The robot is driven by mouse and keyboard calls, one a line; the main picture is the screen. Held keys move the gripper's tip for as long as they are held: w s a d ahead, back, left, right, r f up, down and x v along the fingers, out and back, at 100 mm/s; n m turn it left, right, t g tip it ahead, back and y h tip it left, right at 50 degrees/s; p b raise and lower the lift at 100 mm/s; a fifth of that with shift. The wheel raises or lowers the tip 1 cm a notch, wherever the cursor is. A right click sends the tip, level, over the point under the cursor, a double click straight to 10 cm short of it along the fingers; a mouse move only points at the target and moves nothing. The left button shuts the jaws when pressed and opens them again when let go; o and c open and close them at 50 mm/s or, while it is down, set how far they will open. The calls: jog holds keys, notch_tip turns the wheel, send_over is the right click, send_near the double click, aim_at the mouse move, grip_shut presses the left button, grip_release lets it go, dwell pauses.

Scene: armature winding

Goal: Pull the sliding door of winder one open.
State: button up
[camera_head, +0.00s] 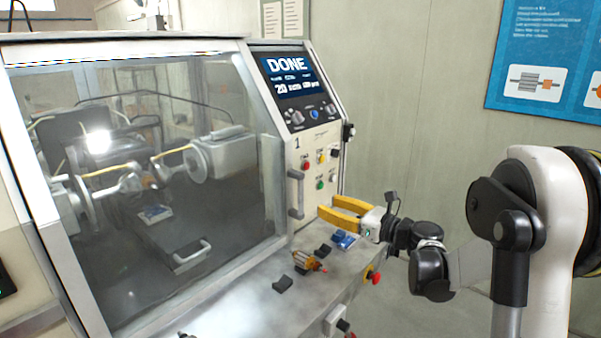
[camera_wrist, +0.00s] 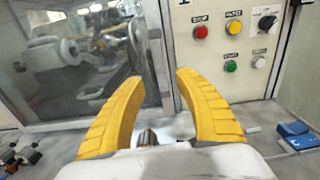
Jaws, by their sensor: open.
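The sliding door (camera_head: 165,225) of winder one is a large clear pane in a light metal frame, and it looks shut across the winding chamber. Its grey upright handle (camera_head: 297,194) is at the door's right edge, beside the panel marked 1. In the wrist view the handle (camera_wrist: 138,42) rises behind and between my yellow fingers. My gripper (camera_head: 328,208) is open and empty, its fingers pointing at the handle from the right with a small gap in the head view. It also shows in the wrist view (camera_wrist: 160,76). The lower handle is partly hidden there.
A red knob (camera_head: 374,277) juts from the front. Buttons (camera_head: 320,184) and a screen reading DONE (camera_head: 287,73) are above. Open floor lies right.

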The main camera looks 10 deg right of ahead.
aim_at(302, 194)
jog(key=x, duration=0.3)
jog(key=b+x, duration=0.1)
jog(key=x, duration=0.3)
jog(key=b+x, duration=0.1)
jog(key=x, duration=0.2)
jog(key=shift+w+a+r, duration=0.15)
jog(key=shift+r, duration=0.15)
grip_shut()
